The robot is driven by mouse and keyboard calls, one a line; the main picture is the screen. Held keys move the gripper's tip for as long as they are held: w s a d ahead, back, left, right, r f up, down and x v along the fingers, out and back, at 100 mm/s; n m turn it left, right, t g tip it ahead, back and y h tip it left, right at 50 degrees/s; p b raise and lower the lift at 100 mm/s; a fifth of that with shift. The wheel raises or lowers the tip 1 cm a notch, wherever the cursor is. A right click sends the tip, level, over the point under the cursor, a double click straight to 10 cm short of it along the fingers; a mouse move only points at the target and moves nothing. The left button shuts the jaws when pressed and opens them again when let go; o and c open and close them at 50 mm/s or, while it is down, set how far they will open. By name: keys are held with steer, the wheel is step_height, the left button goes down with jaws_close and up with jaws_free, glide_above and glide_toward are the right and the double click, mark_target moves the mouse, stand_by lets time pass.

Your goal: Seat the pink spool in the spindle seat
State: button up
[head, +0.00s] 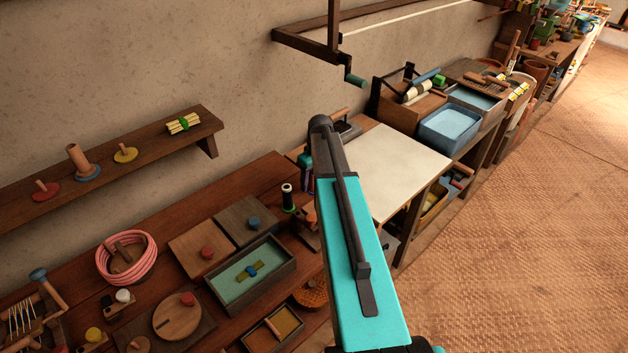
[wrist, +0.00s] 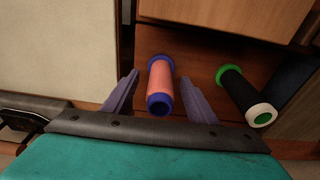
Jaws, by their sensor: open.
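The pink spool (wrist: 160,80), with blue ends, shows in the middle of the wrist view, one blue end facing the camera. My gripper (wrist: 161,77) is open, with one purple finger on each side of the spool. Gaps show between the spool and both fingers, so it is not gripped. In the head view my turquoise arm covers the area around the gripper, and I cannot make out the pink spool there. I cannot identify the spindle seat in either view.
A black spool with a green end and a white end (wrist: 246,97) stands right of my gripper; it also shows in the head view (head: 288,199). A wooden box face (wrist: 225,20) is close beyond the spools. A pale board (head: 390,165) lies right of my arm.

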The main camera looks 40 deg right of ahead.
stand_by(0.4)
steer(key=c, duration=1.1)
steer(key=shift+c, duration=0.2)
steer(key=shift+r, duration=0.1)
step_height(320, 180, up, 10)
steer(key=b, duration=0.3)
